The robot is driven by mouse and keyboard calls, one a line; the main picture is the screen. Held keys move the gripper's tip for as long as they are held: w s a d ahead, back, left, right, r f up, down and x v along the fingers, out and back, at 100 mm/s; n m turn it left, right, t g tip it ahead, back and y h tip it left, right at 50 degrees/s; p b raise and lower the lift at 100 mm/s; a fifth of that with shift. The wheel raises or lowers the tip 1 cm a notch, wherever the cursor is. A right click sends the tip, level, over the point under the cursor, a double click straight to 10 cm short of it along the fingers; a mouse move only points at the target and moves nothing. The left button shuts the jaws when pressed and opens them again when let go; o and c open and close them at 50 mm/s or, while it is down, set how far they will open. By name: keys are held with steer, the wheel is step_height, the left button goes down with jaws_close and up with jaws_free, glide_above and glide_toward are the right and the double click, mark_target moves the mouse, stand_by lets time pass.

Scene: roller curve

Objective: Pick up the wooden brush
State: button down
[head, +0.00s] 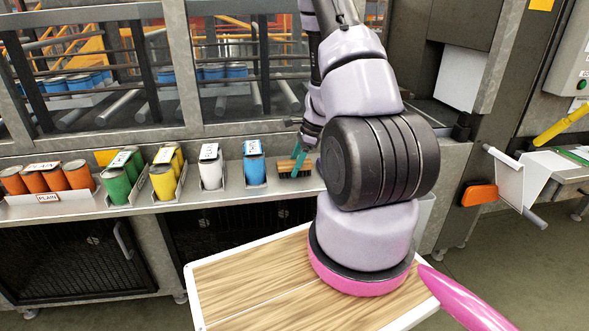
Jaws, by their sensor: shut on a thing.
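The wooden brush (288,173) has a brown wooden block and dark bristles. It is on the grey ledge (228,184), just right of the blue can. My gripper (300,156), with teal fingers, reaches down to the brush from the right and is shut on it. Only part of the fingers shows, and my arm hides the area to the right. I cannot tell whether the bristles touch the ledge.
A blue can (255,170), a white can (210,168), yellow cans (164,180), green cans (116,184) and orange cans (46,180) line the ledge. Framed window panels (248,105) rise behind. A wood-topped surface (250,283) lies in front. An orange handle (479,195) is at right.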

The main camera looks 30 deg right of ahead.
mark_target(294, 162)
step_height(294, 162, up, 10)
steer(key=shift+r, duration=0.25)
stand_by(0.3)
